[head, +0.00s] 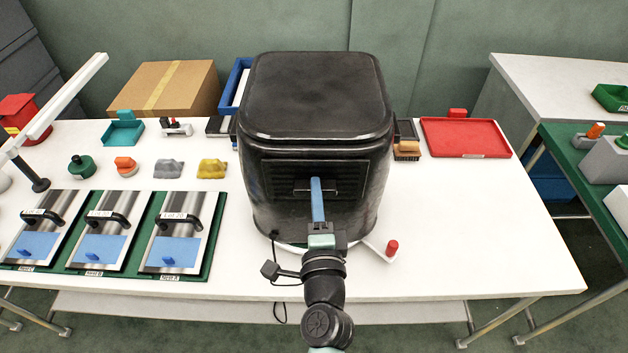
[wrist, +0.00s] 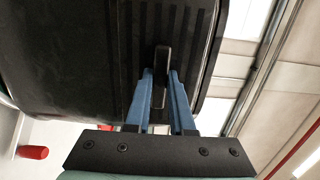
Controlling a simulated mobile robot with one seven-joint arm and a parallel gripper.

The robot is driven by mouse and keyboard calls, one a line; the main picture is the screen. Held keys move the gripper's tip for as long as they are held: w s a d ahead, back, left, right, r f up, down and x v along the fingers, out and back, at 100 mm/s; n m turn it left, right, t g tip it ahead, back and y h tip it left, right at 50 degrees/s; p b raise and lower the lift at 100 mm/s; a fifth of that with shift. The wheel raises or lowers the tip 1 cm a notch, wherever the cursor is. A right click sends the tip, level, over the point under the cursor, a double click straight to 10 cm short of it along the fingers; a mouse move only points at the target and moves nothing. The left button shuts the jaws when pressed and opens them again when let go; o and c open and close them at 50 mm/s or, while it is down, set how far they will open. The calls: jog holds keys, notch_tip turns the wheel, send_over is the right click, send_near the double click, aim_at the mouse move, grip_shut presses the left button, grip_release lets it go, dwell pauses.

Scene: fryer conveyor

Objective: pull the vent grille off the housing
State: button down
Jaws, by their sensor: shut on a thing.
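The housing (head: 315,95) is a large black rounded fryer body standing on the white table. The vent grille (head: 360,178) is a dark slatted panel on its front face, with a thin bar handle (head: 302,189). In the wrist view the grille (wrist: 187,20) shows dark slats, and its handle (wrist: 162,60) lies between my blue fingers. My gripper (head: 317,181) reaches in from the front and is shut on the handle. The grille appears seated against the housing front; any gap around it is too dark to tell.
A red-knobbed lever (head: 391,248) sticks out at the housing's lower right. A black cable with a plug (head: 270,270) hangs in front. Lidded metal panels (head: 178,235) fill the table's left. A red tray (head: 465,138) lies at right; the front right table (head: 480,230) is clear.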

jog(key=shift+s+f, duration=0.15)
jog(key=shift+s, duration=0.95)
dwell(1.1)
jog(key=shift+s+b, duration=0.5)
jog(key=shift+s, duration=1.4)
jog(key=shift+s+b, duration=0.45)
jog(key=shift+s, duration=1.1)
